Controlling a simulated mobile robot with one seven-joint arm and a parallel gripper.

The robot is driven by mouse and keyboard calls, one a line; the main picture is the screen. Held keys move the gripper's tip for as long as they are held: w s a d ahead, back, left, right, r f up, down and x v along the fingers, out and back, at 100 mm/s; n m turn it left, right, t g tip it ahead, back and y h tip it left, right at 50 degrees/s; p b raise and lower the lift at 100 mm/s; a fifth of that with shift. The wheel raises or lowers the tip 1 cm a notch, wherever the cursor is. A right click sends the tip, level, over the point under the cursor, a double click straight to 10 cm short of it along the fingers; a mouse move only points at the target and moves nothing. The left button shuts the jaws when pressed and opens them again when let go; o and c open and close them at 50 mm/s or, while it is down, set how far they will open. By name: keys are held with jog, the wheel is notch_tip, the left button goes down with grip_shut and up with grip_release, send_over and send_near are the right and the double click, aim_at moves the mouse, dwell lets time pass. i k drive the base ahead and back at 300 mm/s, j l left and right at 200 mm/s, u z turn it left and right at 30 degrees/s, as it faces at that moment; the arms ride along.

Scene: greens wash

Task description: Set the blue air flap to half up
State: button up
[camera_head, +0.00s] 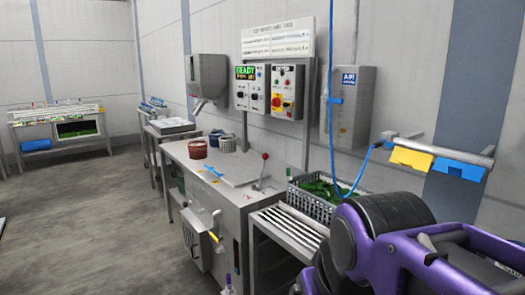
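The blue air flap (459,168) is at the right, on the right end of a metal bar (443,151) mounted at the wall. It is a flat blue plate that juts out and slopes slightly down from the bar; its exact angle is hard to tell from here. A yellow flap (411,159) sits beside it to the left on the same bar. My purple arm with a dark round joint fills the lower right, below and in front of the flaps. My gripper's fingertips do not show. Nothing is seen touching the blue flap.
A grey crate of greens (318,206) stands on a slatted rack (287,225) below the bar. A blue hose (358,186) hangs near the wall box labelled AIR (349,105). A steel washing machine (215,185) stands left of the rack. Open floor (90,220) lies at left.

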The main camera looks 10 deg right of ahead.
aim_at(454, 168)
jog(key=z, duration=1.5)
jog(key=i+j+z, duration=0.25)
jog(key=j, duration=0.3)
jog(key=j+z, duration=0.3)
jog(key=j, duration=0.25)
jog(key=k+j+z, duration=0.15)
jog(key=k+l, duration=0.25)
jog(key=k, duration=0.2)
jog(key=i+u, duration=0.15)
jog(key=i, duration=0.2)
